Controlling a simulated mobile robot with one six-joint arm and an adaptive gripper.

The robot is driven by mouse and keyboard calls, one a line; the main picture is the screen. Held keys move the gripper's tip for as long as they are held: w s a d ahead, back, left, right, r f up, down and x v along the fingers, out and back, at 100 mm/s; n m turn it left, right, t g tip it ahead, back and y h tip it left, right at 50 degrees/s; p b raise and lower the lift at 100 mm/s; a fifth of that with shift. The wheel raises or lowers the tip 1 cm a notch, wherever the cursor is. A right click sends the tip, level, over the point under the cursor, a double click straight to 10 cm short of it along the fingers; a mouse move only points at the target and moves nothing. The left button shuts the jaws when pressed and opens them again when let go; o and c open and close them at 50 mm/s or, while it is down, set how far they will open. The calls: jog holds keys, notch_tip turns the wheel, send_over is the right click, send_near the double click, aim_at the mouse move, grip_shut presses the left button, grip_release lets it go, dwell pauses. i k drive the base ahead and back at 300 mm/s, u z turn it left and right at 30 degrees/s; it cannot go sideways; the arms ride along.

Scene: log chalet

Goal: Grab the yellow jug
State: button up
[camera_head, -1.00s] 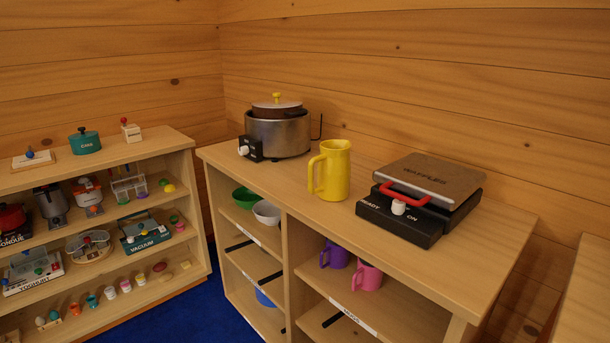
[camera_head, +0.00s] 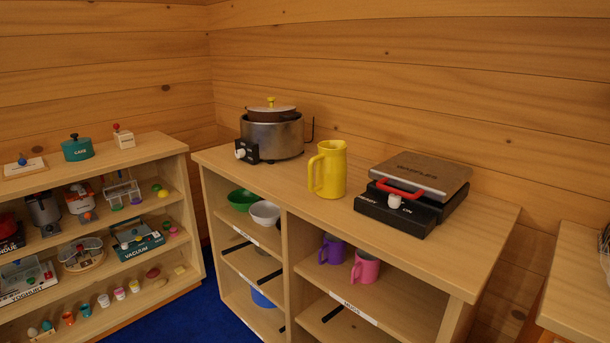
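The yellow jug (camera_head: 330,171) stands upright on top of the wooden shelf unit (camera_head: 440,262), near the middle of its top. Its handle points left in the picture. Nothing touches it. My gripper is not in view.
A metal pot cooker (camera_head: 273,136) stands behind and left of the jug, and a waffle maker (camera_head: 412,192) close on its right. Bowls and mugs, such as a pink mug (camera_head: 366,268), sit on shelves below. Another shelf (camera_head: 100,170) stands left, and a wooden surface (camera_head: 580,290) right.

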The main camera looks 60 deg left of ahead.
aim_at(330, 165)
jog(key=u, duration=1.15)
jog(key=k, duration=0.9)
jog(key=u, duration=0.05)
jog(key=i, duration=0.65)
